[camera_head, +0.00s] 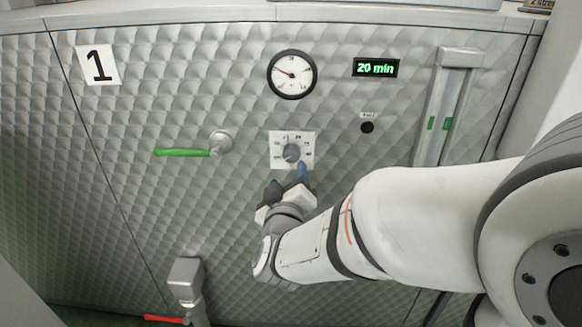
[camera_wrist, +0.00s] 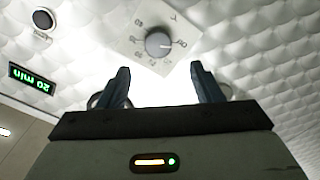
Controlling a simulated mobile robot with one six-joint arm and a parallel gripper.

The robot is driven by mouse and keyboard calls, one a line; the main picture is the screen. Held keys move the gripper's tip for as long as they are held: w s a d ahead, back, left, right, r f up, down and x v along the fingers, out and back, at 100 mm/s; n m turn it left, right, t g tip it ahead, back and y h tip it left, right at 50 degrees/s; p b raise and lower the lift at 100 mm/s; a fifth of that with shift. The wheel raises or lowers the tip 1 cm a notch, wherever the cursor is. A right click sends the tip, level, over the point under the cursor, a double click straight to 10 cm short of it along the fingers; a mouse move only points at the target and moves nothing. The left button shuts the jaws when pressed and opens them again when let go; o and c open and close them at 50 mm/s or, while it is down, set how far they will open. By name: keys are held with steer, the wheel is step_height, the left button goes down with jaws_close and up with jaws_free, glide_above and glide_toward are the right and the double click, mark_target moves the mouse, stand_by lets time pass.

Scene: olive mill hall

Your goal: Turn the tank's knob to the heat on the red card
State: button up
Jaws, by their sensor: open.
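The tank's knob (camera_head: 291,152) is a grey round dial on a white square plate (camera_head: 277,137) with marks and numbers around it. The knob (camera_wrist: 158,43) also shows in the wrist view, beyond the fingertips; its numbers are too small and tilted to read surely. My gripper (camera_head: 288,180) is just below the knob plate in the head view. In the wrist view my gripper (camera_wrist: 158,75) is open and empty, its two dark blue fingers apart, with the knob between and ahead of them, not gripped. No red card is visible in either view.
The quilted metal tank wall carries a round gauge (camera_head: 291,74), a green "20 min" display (camera_head: 376,68), a black button (camera_head: 367,127), a number 1 sign (camera_head: 98,65) and a green-handled lever (camera_head: 183,152). A red-handled tap (camera_head: 186,279) is low on the left. A sight tube (camera_head: 445,105) is at right.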

mark_target(291, 156)
steer(key=w, duration=0.7)
steer(key=shift+w+d+b, duration=0.15)
steer(key=shift+w+b, duration=0.2)
steer(key=shift+c, duration=0.5)
steer(key=shift+f, duration=0.1)
steer(key=c, duration=0.9)
